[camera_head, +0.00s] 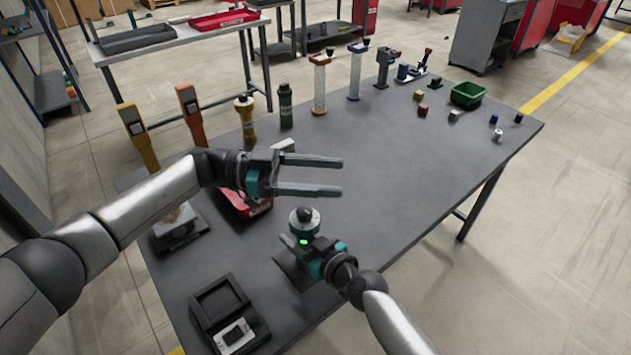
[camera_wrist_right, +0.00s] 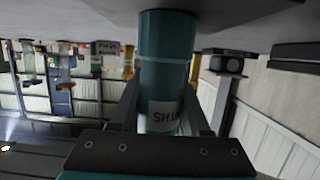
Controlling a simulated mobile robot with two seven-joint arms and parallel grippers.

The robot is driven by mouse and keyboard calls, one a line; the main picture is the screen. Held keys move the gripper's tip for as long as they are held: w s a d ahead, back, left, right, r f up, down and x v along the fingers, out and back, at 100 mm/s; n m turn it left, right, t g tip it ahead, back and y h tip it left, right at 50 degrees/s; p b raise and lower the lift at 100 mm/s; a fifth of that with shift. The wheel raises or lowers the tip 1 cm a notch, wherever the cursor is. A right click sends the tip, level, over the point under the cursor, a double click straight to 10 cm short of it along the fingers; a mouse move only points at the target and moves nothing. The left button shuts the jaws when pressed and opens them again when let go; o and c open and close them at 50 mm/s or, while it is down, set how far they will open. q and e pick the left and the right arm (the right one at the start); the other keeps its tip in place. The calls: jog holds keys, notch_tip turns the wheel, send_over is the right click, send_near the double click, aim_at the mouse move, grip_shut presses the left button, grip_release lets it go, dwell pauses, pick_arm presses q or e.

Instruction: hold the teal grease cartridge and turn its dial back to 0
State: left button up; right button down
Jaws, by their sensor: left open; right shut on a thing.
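The teal grease cartridge (camera_head: 303,226) stands near the table's front, with a round dark dial on top. My right gripper (camera_head: 302,243) is shut on the cartridge from the front. My left gripper (camera_head: 338,177) is open and empty, its two fingers pointing right, above and behind the cartridge in the head view. The dial's reading is too small to tell.
A red bin (camera_head: 262,207) is partly hidden under my left gripper. A black tray (camera_head: 208,318) lies at the front left. Several upright tools line the back, including a green cylinder (camera_head: 285,108). A green bin (camera_head: 467,101) stands far right. The table's middle right is clear.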

pick_arm(q)
jog(key=s+d+f+m+t, duration=0.1)
jog(key=d+f+m+t, duration=0.15)
jog(key=d+m, duration=0.35)
jog(key=m+t+y, duration=1.1)
jog(key=t+y, duration=0.6)
jog(key=t, duration=0.1)
send_near(304, 207)
jog(key=w, duration=1.2)
jog(key=shift+w+d+f, duration=0.2)
jog(key=shift+d+f, duration=0.05)
jog(key=shift+f, duration=0.1)
